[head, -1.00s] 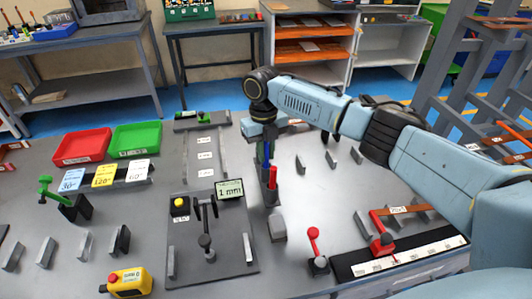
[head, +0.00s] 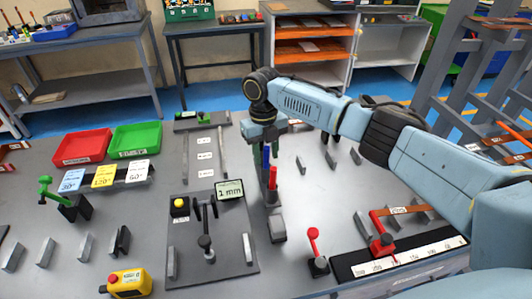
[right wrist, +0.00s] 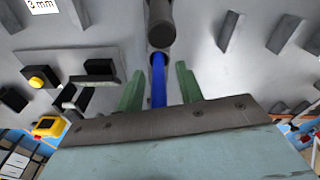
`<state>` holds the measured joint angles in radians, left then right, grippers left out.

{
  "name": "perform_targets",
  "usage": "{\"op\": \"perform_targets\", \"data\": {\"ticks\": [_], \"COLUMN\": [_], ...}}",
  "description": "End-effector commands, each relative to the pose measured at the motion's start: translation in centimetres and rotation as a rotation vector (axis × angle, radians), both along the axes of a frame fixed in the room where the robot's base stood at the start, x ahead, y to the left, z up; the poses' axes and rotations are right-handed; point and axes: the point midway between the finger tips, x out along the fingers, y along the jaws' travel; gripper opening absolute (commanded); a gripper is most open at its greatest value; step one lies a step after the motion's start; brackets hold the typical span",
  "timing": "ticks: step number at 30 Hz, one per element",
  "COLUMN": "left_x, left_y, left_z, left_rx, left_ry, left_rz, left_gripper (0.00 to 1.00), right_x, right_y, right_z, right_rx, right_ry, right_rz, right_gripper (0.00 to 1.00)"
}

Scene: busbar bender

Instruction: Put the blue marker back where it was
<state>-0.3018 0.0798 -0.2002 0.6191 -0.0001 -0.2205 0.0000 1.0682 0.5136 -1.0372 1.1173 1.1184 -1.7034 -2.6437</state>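The blue marker (head: 266,157) stands roughly upright beside the red marker (head: 273,178), at a dark holder (head: 272,198) in the middle of the table. Its lower end seems to be in the holder, but the head view does not show this clearly. In the right wrist view the blue marker (right wrist: 158,82) lies between the two green fingers of my right gripper (right wrist: 159,88), with a visible gap on each side. The far end of the marker meets a dark round opening. My right gripper is open around the marker. My left gripper is not in view.
A red-handled lever (head: 315,250) and a ruler strip (head: 400,258) are at front right. Red (head: 83,146) and green (head: 135,139) trays lie at left.

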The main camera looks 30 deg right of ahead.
Motion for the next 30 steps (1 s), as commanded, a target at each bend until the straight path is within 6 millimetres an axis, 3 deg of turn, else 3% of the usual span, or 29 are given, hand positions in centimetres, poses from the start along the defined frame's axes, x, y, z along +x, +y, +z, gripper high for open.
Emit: {"op": "perform_targets", "data": {"ticks": [15, 21, 30], "left_x": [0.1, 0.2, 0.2], "left_y": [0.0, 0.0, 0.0], "left_z": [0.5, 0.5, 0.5], "left_rx": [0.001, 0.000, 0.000], "left_ry": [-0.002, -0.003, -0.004], "left_rz": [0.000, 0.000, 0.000], "left_gripper": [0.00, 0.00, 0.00], "right_x": [1.2, 1.4, 1.4], "right_y": [0.0, 0.0, 0.0], "right_z": [9.9, 11.6, 11.7], "right_rx": [0.002, 0.001, 0.001], "right_ry": [-0.003, -0.001, 0.000], "right_rz": [-0.001, -0.001, -0.001], "right_gripper": [0.37, 0.37, 0.37]}}
